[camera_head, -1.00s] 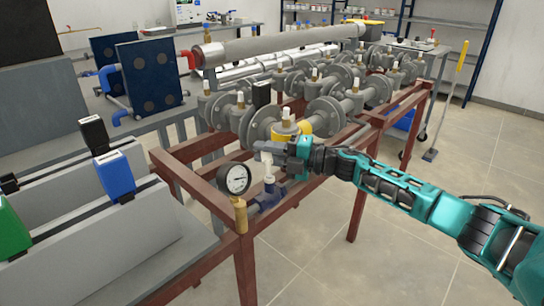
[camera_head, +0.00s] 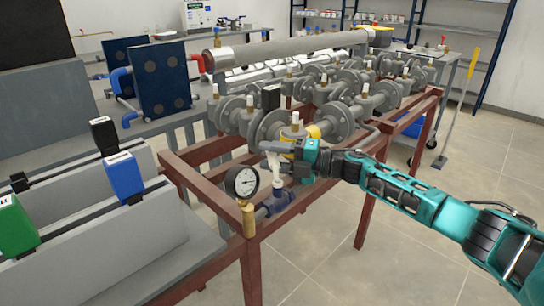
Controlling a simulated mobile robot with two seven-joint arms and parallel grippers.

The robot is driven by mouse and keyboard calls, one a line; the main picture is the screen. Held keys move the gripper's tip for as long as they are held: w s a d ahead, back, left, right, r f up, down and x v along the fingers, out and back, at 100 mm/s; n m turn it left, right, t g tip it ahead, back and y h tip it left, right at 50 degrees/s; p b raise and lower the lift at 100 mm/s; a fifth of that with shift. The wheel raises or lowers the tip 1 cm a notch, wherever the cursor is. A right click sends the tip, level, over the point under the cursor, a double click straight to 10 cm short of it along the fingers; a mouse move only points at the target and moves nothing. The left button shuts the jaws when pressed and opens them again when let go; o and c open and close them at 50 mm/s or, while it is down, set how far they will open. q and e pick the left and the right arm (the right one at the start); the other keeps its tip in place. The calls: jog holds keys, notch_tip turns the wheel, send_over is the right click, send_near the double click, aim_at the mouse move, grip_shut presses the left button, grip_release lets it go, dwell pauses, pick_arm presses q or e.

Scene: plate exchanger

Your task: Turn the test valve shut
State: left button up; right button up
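The test valve (camera_head: 277,204) is a dark blue body on the red frame's near corner, just right of a round pressure gauge (camera_head: 242,182). White parts that look like its handle (camera_head: 276,167) and stem show above the body. My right gripper (camera_head: 272,148) comes in from the right, its grey fingers at the top of the white handle, seemingly touching it. The fingers overlap the handle, so I cannot tell whether they are closed on it. My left gripper is out of view.
Grey flanged pipework (camera_head: 337,120) with several small valves fills the red frame (camera_head: 196,190) behind my gripper. A grey bench with blue (camera_head: 124,178) and green (camera_head: 15,228) blocks stands at left. Open floor (camera_head: 440,270) lies at right.

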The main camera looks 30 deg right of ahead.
jog(key=shift+d, duration=0.15)
jog(key=v, duration=1.2)
jog(key=shift+s+d+p, duration=0.2)
jog(key=shift+s+p, duration=0.05)
jog(key=shift+p, duration=0.2)
